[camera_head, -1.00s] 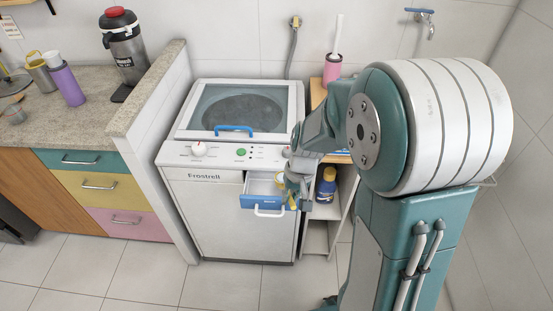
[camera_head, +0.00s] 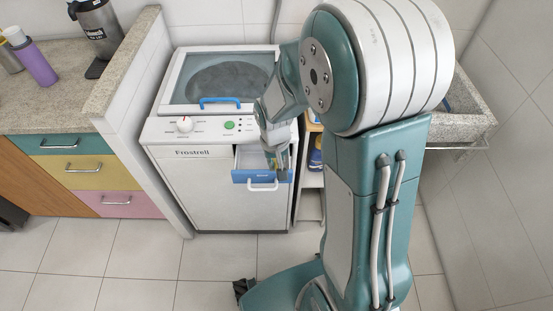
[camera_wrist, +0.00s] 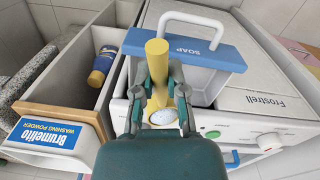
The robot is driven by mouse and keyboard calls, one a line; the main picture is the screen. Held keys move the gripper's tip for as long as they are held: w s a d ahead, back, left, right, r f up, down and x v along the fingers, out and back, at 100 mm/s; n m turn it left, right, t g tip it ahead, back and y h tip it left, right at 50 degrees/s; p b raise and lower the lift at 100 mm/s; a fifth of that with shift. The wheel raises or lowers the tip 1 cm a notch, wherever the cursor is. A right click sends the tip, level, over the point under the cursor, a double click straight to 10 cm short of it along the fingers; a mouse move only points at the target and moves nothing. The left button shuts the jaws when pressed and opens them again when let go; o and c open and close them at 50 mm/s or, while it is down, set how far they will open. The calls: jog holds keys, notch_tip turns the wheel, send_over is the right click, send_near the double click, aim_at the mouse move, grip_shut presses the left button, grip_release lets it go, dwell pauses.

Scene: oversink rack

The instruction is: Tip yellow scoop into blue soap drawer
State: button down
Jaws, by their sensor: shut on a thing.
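The blue soap drawer (camera_head: 252,177) is pulled open at the front of the white washing machine. In the wrist view its blue front (camera_wrist: 195,47) reads SOAP, and the white inside (camera_wrist: 203,84) shows. My gripper (camera_wrist: 157,78) is shut on the yellow scoop (camera_wrist: 156,58) by its handle. The scoop's bowl, nearer the wrist camera, holds pale speckled powder (camera_wrist: 163,119) and looks roughly level. In the head view my gripper (camera_head: 275,165) is over the right part of the drawer. The scoop is mostly hidden there.
A Brumelito washing powder box (camera_wrist: 50,132) stands on the shelf unit right of the machine. A blue-and-yellow bottle (camera_wrist: 102,66) sits on that shelf. The machine's control panel (camera_head: 210,128) is behind the drawer. The floor (camera_head: 135,260) in front is clear.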

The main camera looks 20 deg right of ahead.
jog(key=shift+a+f+h, duration=0.15)
jog(key=shift+f+h, duration=0.55)
jog(key=shift+f, duration=0.2)
jog(key=shift+a+f+h, duration=0.1)
jog(key=shift+h, duration=0.2)
jog(key=h, duration=0.2)
jog(key=a+h, duration=0.1)
jog(key=h, duration=0.4)
jog(key=shift+a+f+g+h, duration=0.3)
jog(key=shift+a, duration=0.05)
jog(key=h, duration=0.4)
jog(key=shift+w+a+f, duration=0.1)
jog(key=shift+a+f, duration=0.1)
jog(key=shift+a, duration=0.2)
jog(key=h, duration=0.3)
jog(key=shift+a+f+h, duration=0.15)
jog(key=shift+a+h, duration=0.2)
jog(key=shift+h, duration=0.05)
notch_tip(320, 180, up, 6)
dwell(0.5)
